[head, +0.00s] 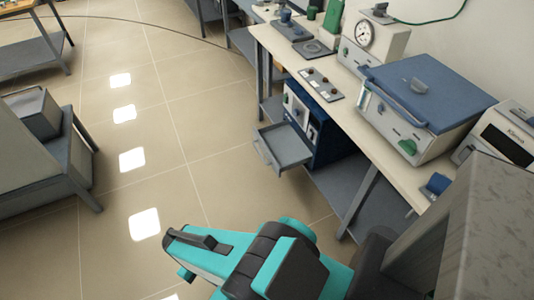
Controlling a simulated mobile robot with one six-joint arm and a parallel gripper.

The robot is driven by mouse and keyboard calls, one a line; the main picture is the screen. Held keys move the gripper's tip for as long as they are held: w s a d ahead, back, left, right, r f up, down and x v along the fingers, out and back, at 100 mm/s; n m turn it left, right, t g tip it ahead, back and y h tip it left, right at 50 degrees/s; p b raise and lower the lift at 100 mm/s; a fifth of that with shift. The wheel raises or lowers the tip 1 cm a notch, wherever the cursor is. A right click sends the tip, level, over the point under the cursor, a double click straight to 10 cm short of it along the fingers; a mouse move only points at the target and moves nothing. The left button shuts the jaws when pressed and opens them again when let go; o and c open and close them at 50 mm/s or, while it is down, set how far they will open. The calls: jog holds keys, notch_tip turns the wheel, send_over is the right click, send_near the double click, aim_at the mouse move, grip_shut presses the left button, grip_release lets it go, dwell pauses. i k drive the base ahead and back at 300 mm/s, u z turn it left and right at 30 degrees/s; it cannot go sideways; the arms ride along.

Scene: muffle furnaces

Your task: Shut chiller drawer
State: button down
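The chiller (330,137) is a blue box with a lighter front panel, standing on the lower shelf under the bench. Its drawer (286,146) is grey and tray-like, pulled out to the left over the floor. The drawer looks empty. My teal and black arm reaches in from the bottom right, in front of and below the drawer and apart from it. My gripper's fingers cannot be made out clearly at the arm's left end, so whether it is open or shut does not show.
The bench (345,100) carries a blue-lidded box (425,92), a dial instrument (368,42) and a plate with knobs (320,84). A bench leg (358,205) stands right of the chiller. The floor (135,180) left of the drawer is clear. A grey unit (35,150) stands at far left.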

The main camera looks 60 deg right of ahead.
aim_at(285, 150)
jog(key=u, duration=0.05)
jog(key=i, duration=1)
jog(key=z, duration=0.05)
